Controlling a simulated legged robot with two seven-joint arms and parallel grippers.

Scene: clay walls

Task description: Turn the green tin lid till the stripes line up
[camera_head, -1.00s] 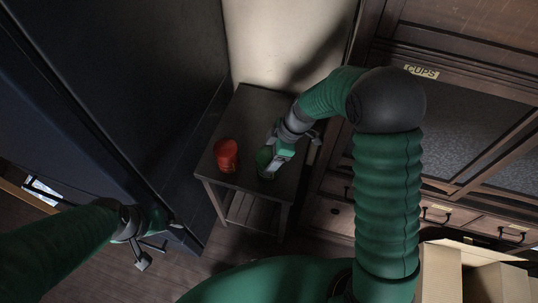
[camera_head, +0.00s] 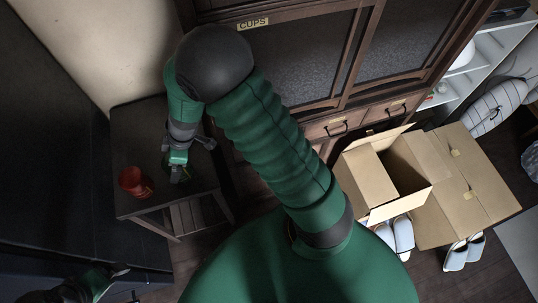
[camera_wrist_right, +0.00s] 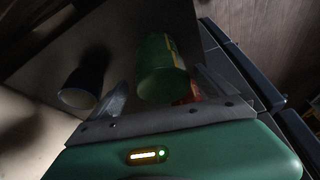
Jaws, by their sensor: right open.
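The green tin (camera_wrist_right: 158,62) shows in the right wrist view, with a yellow stripe along its right side. Whether the lid's stripe meets it is not clear. In the head view the tin is mostly hidden by my right gripper (camera_head: 178,172) over the small dark table (camera_head: 148,128). In the wrist view my right gripper (camera_wrist_right: 160,98) is open, with the tin's near end between or just beyond its fingers; contact cannot be told. My left gripper (camera_head: 122,282) is low at the left, partly cut off and away from the table; its jaws are unclear.
A red cup-like thing (camera_head: 136,182) stands left of the tin. The wrist view also shows a dark blue cup (camera_wrist_right: 80,88). A cabinet (camera_head: 300,60) labelled CUPS stands behind. An open carton (camera_head: 395,170) and white slippers (camera_head: 402,236) are on the floor at right.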

